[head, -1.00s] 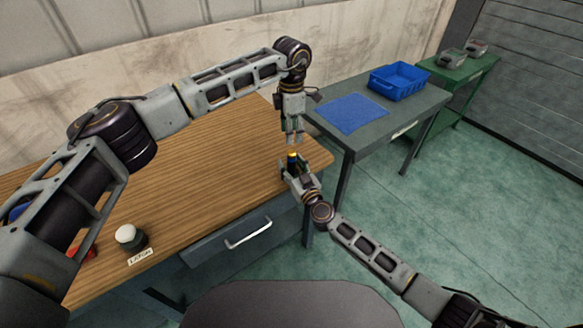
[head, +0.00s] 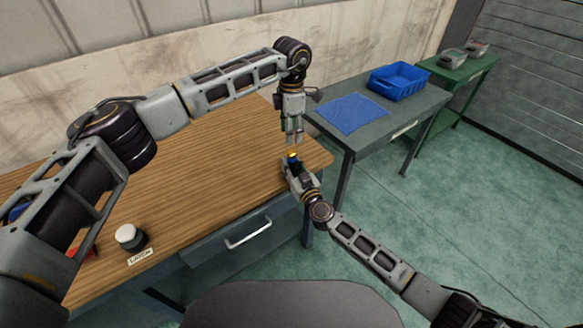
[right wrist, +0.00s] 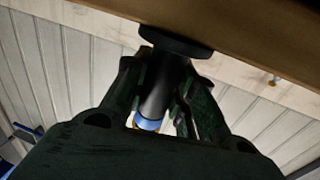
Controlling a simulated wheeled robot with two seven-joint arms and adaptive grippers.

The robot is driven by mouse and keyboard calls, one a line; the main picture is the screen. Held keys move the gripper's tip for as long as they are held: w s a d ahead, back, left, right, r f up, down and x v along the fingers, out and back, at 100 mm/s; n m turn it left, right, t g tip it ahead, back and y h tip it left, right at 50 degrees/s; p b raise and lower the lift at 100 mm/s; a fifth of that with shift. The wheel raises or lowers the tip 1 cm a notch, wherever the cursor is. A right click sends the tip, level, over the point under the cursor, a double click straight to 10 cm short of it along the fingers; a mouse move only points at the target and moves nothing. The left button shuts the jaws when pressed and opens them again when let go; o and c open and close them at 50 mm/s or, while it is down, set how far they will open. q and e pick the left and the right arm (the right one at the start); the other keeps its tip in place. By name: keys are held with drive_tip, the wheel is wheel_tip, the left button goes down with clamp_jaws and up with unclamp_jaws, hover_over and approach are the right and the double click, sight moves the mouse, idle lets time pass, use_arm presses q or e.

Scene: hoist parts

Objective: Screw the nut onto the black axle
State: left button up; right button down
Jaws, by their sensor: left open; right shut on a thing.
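The black axle (right wrist: 157,95) is clamped between the fingers of my right gripper, which shows in the head view (head: 293,168) and in the right wrist view (right wrist: 160,97). The axle's wide dark flange (right wrist: 176,42) is close to the wooden tabletop. A blue band (right wrist: 147,123) rings its other end. A small yellow piece (head: 292,154), apparently the nut, sits at the axle's upper end in the head view. How far it is threaded cannot be told. My left gripper (head: 293,140) is open, pointing down just above the yellow piece, with a small gap between.
The wooden workbench (head: 200,160) has wide clear room left of the grippers. A round white-topped container (head: 130,237) stands near its front edge by a label. A grey table behind holds a blue mat (head: 352,114) and a blue bin (head: 399,80).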

use_arm(q)
drive_tip(key=shift+n, duration=0.3)
drive_tip(key=n, duration=0.8)
drive_tip(key=shift+n, duration=0.3)
drive_tip(key=n, duration=0.4)
drive_tip(key=shift+n, duration=0.3)
drive_tip(key=n, duration=0.4)
drive_tip(key=shift+n, duration=0.3)
drive_tip(key=n, duration=0.4)
drive_tip(key=shift+n, duration=0.3)
drive_tip(key=n, duration=0.4)
drive_tip(key=shift+n, duration=0.3)
drive_tip(key=n, duration=0.4)
drive_tip(key=shift+n, duration=2.2)
